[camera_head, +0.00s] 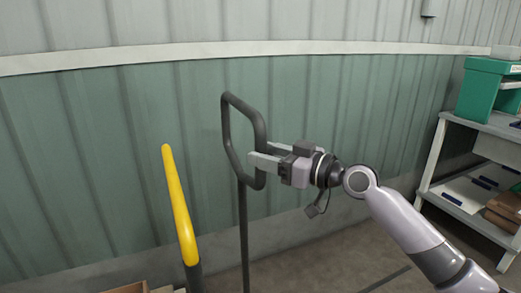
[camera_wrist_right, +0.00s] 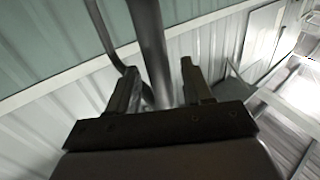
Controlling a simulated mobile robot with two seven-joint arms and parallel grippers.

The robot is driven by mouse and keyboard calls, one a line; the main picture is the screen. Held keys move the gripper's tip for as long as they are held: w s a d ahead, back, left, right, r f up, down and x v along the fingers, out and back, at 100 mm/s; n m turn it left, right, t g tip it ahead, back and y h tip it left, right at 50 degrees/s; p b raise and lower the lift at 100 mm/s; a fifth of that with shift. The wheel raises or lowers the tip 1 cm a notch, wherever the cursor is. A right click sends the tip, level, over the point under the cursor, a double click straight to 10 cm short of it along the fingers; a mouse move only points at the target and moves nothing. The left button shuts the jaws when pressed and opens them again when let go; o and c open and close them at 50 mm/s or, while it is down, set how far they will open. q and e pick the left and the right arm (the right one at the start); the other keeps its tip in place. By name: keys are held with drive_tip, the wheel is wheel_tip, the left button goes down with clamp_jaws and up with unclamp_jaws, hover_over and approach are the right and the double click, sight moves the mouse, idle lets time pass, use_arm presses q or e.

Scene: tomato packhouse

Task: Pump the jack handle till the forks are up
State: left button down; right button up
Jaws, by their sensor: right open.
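The jack handle (camera_head: 243,215) is a dark upright bar with a loop-shaped grip (camera_head: 228,130) at its top, standing in front of the wall. My right gripper (camera_head: 262,156) is at the right side of the loop, with its jaws open and the loop's right bar near or between the fingertips. In the right wrist view the dark bar (camera_wrist_right: 150,40) passes between the two open fingers (camera_wrist_right: 158,85); whether it touches either finger I cannot tell. The forks are out of view. My left gripper is not in view.
A yellow post (camera_head: 180,205) stands left of the handle. A shelf rack (camera_head: 443,150) with a green crate (camera_head: 480,88) and boxes stands at the right. A corrugated wall (camera_head: 100,130) is behind. Floor between handle and rack looks mostly clear.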

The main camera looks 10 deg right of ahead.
drive_tip(key=shift+x, duration=0.95)
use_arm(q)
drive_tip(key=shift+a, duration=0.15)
